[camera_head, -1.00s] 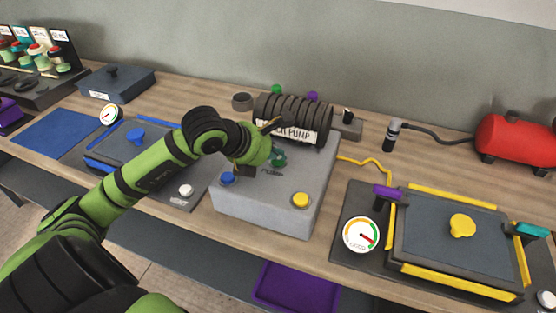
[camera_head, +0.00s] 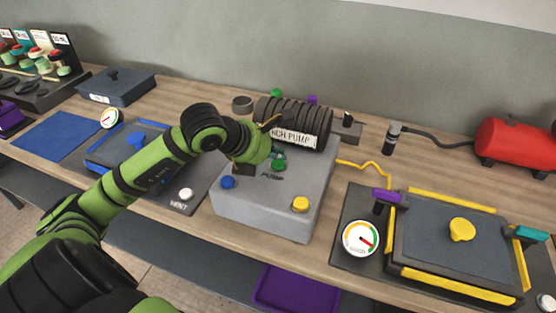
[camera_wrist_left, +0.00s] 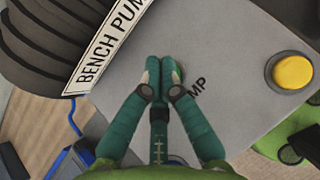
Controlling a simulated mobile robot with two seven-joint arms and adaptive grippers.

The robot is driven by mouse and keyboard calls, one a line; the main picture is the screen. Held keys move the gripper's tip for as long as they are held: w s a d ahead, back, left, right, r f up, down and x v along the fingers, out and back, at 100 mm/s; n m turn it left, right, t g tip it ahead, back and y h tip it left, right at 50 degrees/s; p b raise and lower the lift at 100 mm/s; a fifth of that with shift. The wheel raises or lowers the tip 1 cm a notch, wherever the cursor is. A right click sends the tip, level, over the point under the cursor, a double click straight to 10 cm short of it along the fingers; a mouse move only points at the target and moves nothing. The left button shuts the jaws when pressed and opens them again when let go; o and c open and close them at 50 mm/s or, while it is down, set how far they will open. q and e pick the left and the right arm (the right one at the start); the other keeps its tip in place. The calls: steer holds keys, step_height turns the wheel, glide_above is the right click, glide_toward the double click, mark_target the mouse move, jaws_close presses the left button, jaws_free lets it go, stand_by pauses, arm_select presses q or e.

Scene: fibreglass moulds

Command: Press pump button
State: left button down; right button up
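The grey bench pump (camera_head: 262,205) has a black ribbed cylinder (camera_head: 292,112) with a "BENCH PUMP" label on its far side. On its top is a green button (camera_head: 278,165) beside the word "PUMP". My left gripper (camera_head: 275,153) is right at this button in the head view. In the left wrist view its green fingers (camera_wrist_left: 163,68) are shut together with nothing held. They cover most of the green button (camera_wrist_left: 178,74), and only its edge shows. I cannot tell whether the fingertips touch it. My right gripper is not in view.
The pump top also has a blue button (camera_head: 227,182) and a yellow button (camera_head: 300,204). A yellow-edged mould (camera_head: 430,245) and a gauge (camera_head: 361,239) are on the right. A blue-edged mould (camera_head: 108,150) with a white vent button (camera_head: 186,194) is on the left.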

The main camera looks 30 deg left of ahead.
mark_target(276, 165)
arm_select(q)
steer(key=shift+r+p, duration=1.15)
steer(key=shift+r, duration=1.55)
steer(key=shift+f, duration=0.1)
